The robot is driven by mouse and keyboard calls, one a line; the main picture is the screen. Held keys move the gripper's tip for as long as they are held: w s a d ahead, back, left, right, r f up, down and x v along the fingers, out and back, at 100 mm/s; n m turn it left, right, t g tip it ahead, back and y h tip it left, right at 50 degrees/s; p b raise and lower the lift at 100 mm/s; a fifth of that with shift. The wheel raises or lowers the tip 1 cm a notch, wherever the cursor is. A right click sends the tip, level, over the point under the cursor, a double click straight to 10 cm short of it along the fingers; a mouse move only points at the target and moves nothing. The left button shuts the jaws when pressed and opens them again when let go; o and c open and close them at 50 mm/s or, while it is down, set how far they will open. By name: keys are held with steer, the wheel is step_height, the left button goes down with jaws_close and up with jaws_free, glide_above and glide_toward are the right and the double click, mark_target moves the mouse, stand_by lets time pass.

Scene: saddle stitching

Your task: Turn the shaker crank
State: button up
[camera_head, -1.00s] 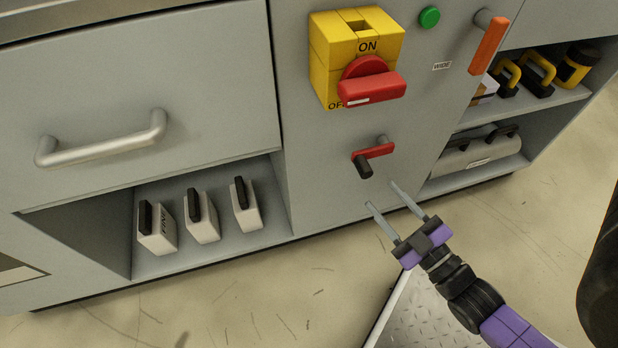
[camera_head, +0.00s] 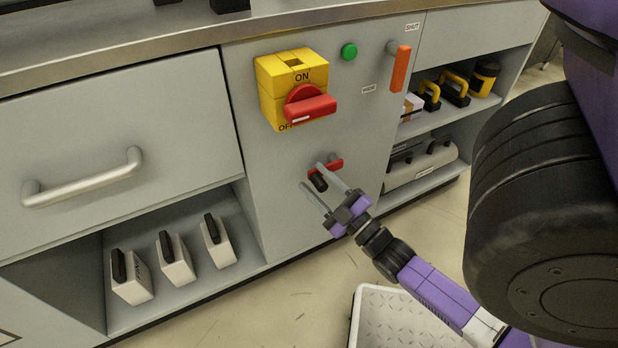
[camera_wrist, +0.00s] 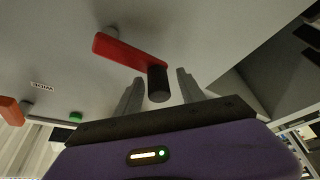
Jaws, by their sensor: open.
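The shaker crank is a red arm (camera_head: 334,166) with a black knob (camera_head: 319,183), low on the grey cabinet panel below the yellow switch box. It also shows in the wrist view, with its red arm (camera_wrist: 128,50) running to the black knob (camera_wrist: 158,84). My gripper (camera_head: 316,180) is open at the crank, one finger on each side of the knob in the head view. In the wrist view my gripper (camera_wrist: 158,88) has the knob between its two fingers, with gaps visible on both sides. Whether a finger touches the knob is not clear.
Above the crank are a yellow box (camera_head: 265,75) with a red rotary switch (camera_head: 308,107), a green button (camera_head: 349,51) and an orange lever (camera_head: 400,69). Shelves hold white blocks (camera_head: 174,260) at left and a grey cylinder (camera_head: 421,165) at right. A drawer handle (camera_head: 83,180) protrudes at left.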

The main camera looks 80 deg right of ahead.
steer(key=shift+x, duration=1.2)
steer(key=c, duration=1)
steer(key=shift+f, duration=0.1)
jaws_close()
steer(key=shift+s+d, duration=0.15)
